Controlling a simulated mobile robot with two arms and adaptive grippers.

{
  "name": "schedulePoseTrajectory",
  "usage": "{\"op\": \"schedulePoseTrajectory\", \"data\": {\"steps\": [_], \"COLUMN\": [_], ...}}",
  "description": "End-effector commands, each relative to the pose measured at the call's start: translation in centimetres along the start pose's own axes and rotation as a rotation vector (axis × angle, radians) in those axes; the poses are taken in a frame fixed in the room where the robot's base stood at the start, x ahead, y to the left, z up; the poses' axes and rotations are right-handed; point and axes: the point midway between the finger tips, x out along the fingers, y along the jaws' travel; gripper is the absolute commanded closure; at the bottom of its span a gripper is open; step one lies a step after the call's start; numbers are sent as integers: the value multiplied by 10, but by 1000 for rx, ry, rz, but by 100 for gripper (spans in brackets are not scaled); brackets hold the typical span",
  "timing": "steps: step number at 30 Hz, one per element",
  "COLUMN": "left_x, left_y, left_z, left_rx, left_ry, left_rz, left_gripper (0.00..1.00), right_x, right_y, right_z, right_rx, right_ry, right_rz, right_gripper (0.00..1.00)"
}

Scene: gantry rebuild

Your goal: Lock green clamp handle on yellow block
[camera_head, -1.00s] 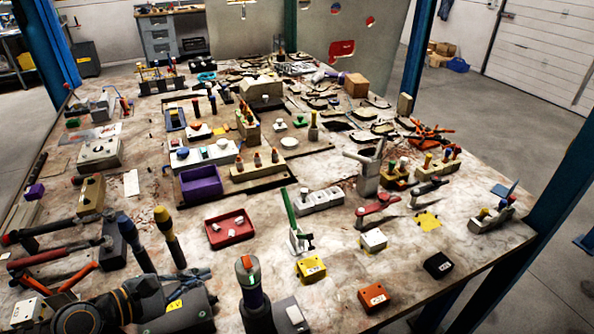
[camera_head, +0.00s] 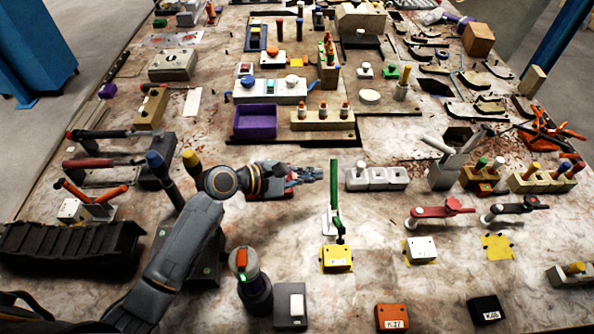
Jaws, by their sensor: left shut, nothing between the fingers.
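The green clamp handle (camera_head: 334,186) stands upright on its clamp, behind the yellow block (camera_head: 337,258). The clamp's dark arm and tip reach toward the top of the block; I cannot tell whether they touch it. My left gripper (camera_head: 318,174) is shut and empty. Its fingertips point right, just left of the handle's upper part; at this size a small gap seems to remain. The gripper covers most of the red tray (camera_head: 268,195) behind it. My right gripper is not in view.
A white block (camera_head: 420,249) and a red-handled clamp (camera_head: 442,209) stand to the right. A dark cylinder with a red and green top (camera_head: 243,262) and a grey switch box (camera_head: 290,303) stand in front left. White boxes (camera_head: 376,178) lie behind the handle. Bare table lies between the blocks.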

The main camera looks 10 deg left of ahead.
Motion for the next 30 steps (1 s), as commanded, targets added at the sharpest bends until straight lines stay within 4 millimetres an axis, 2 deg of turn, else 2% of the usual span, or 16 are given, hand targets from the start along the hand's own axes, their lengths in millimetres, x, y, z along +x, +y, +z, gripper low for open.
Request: {"op": "schedulePoseTrajectory", "data": {"steps": [3, 9, 30], "left_x": [16, 27, 25], "left_y": [1, 0, 0], "left_z": [0, 0, 4], "left_rx": [0, 1, 51], "left_ry": [0, 0, 0], "left_rz": [1, 1, 30], "left_gripper": [100, 100, 100], "right_x": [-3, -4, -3], "right_y": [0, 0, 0], "right_z": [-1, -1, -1], "right_rx": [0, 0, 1], "right_ry": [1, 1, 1], "right_rz": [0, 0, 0], "right_gripper": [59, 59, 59]}}
